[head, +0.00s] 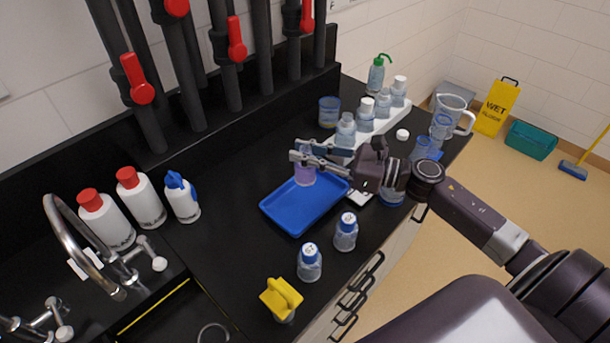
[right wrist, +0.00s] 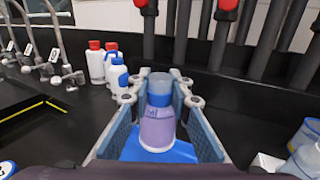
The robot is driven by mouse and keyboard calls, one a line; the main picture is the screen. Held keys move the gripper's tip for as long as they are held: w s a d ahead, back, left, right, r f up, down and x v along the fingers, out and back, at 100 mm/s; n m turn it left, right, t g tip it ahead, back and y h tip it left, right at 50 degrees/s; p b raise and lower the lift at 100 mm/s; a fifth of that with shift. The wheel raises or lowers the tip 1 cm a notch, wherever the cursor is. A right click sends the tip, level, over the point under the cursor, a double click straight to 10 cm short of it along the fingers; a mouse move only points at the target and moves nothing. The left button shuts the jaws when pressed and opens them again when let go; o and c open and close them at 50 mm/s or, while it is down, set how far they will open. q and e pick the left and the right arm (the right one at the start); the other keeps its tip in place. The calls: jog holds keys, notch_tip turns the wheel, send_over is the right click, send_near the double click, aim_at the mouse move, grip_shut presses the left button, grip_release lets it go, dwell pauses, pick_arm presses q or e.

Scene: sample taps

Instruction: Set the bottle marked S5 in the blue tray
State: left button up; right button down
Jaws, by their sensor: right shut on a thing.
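My right gripper (head: 297,158) is shut on a lavender bottle (head: 304,175) with a bluish upper part. In the right wrist view the bottle (right wrist: 157,128) stands upright between the two finger pads (right wrist: 160,118); its marking is too blurred to read. The blue tray (head: 292,215) lies on the dark counter. The bottle is at the tray's back end in the head view, and blue tray surface (right wrist: 185,152) shows beneath it in the wrist view. I cannot tell whether it touches the tray. My left gripper is out of view.
Two blue-capped bottles (head: 346,231) (head: 309,262) stand in front of the tray. A yellow-topped item (head: 281,298) is nearer the sink. White bottles (head: 140,197) stand left; a white rack (head: 398,122) with several bottles and a jug (head: 452,112) stand at the back right.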

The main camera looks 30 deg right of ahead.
aim_at(306, 178)
notch_tip(306, 178, down, 4)
jog(key=shift+f, duration=0.4)
notch_tip(306, 178, down, 2)
jog(key=shift+f+p, duration=0.2)
jog(key=shift+p, duration=0.2)
jog(key=shift+f, duration=0.6)
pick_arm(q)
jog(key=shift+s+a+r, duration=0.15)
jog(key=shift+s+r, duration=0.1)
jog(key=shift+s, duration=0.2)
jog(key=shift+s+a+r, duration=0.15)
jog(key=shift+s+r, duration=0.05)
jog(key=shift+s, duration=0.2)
pick_arm(e)
jog(key=c, duration=1.8)
grip_release()
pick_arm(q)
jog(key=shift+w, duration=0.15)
pick_arm(e)
jog(key=shift+o, duration=0.2)
